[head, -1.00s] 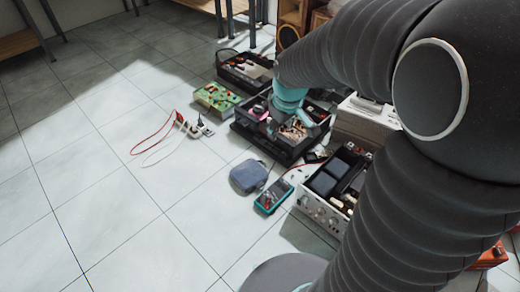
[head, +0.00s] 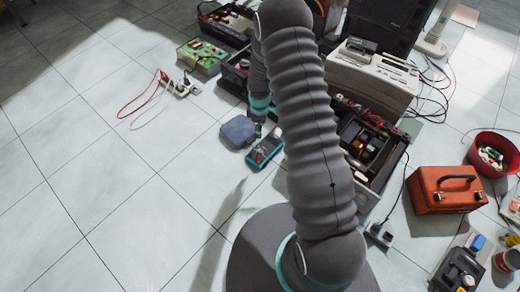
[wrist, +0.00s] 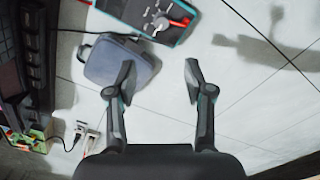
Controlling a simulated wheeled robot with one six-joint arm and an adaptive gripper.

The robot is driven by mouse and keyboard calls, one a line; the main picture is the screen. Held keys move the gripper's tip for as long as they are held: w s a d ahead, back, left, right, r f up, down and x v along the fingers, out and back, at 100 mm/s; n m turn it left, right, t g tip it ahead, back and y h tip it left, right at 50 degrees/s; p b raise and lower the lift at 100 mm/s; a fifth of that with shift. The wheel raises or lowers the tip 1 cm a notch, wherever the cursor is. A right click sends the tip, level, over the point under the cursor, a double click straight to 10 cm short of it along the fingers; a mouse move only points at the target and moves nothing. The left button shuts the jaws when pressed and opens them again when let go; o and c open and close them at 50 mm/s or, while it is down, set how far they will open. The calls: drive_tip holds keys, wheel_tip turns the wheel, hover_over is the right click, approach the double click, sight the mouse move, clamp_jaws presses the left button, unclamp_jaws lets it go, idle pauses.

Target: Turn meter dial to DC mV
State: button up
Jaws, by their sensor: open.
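The meter (head: 264,149) is a dark handheld unit with a teal edge, lying on the tiled floor. In the wrist view the meter (wrist: 150,14) is at the top, partly cut off, with a round dial (wrist: 160,22) and a red probe or lead beside it. The dial's markings are too small to read. In the head view my arm mostly hides the gripper, near the meter.
A blue-grey pouch (head: 239,131) lies beside the meter; it also shows left of my fingers in the wrist view (wrist: 122,60). An open tool case (head: 370,150), a green circuit board (head: 201,56) and a power strip with red and white leads (head: 181,88) are around. Floor at left is clear.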

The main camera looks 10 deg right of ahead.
sight(260, 151)
wheel_tip(260, 151, down, 16)
drive_tip(key=shift+s+r, duration=0.1)
idle(0.5)
clamp_jaws()
